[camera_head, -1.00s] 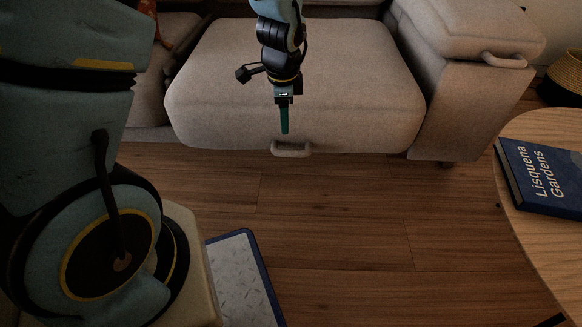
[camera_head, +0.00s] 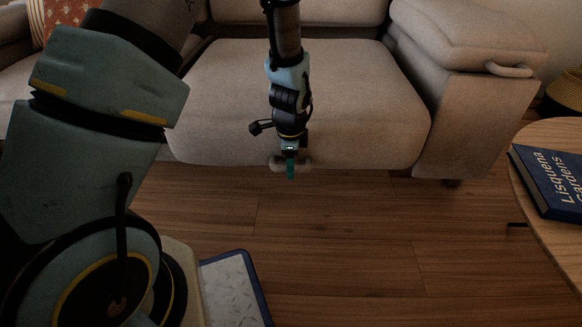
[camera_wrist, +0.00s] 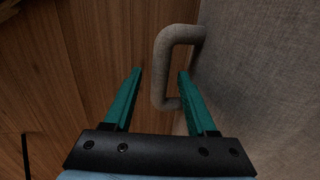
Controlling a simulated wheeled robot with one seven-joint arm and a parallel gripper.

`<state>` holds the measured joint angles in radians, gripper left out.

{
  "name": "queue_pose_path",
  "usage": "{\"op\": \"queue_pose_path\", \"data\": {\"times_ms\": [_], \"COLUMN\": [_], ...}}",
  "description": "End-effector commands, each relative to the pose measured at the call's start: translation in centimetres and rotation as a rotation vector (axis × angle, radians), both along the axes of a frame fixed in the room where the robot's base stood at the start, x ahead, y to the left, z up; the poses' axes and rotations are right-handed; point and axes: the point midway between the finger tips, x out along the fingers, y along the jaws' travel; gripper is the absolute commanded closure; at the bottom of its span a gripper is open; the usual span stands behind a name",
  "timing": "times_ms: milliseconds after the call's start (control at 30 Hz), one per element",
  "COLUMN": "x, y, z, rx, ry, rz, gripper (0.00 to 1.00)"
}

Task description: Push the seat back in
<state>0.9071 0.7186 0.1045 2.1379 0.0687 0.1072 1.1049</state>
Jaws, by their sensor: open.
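The sofa seat (camera_head: 350,100) is a beige fabric cushion block in the middle of the head view, standing out in front of the sofa's arm. A grey loop handle (camera_head: 275,163) sits low on its front face. My gripper (camera_head: 290,174) hangs in front of that handle and partly hides it. In the wrist view my gripper (camera_wrist: 159,75) has its two green fingers apart with nothing held. The handle (camera_wrist: 160,65) reaches out from the seat front (camera_wrist: 255,70), its outer bar in the gap between the finger lines. Whether a finger touches it I cannot tell.
A round wooden table (camera_head: 530,200) with a blue book (camera_head: 552,185) stands at the right. The sofa arm (camera_head: 465,110) has its own handle (camera_head: 508,70). A blue-edged tray-like item (camera_head: 235,290) lies low at the left. Wooden floor (camera_head: 340,230) before the seat is clear.

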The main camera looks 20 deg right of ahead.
Motion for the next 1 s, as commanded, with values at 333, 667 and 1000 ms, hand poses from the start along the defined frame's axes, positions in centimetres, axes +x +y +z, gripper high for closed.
{"op": "queue_pose_path", "data": {"times_ms": [333,667,1000], "x": [0.03,0.02,0.02], "y": [-0.01,-0.01,-0.01], "z": [-0.07,-0.07,-0.06], "rx": [0.000,0.000,0.000], "ry": [0.000,0.000,0.000], "rz": [0.001,0.000,0.000], "gripper": [0.51,0.88,1.00]}}
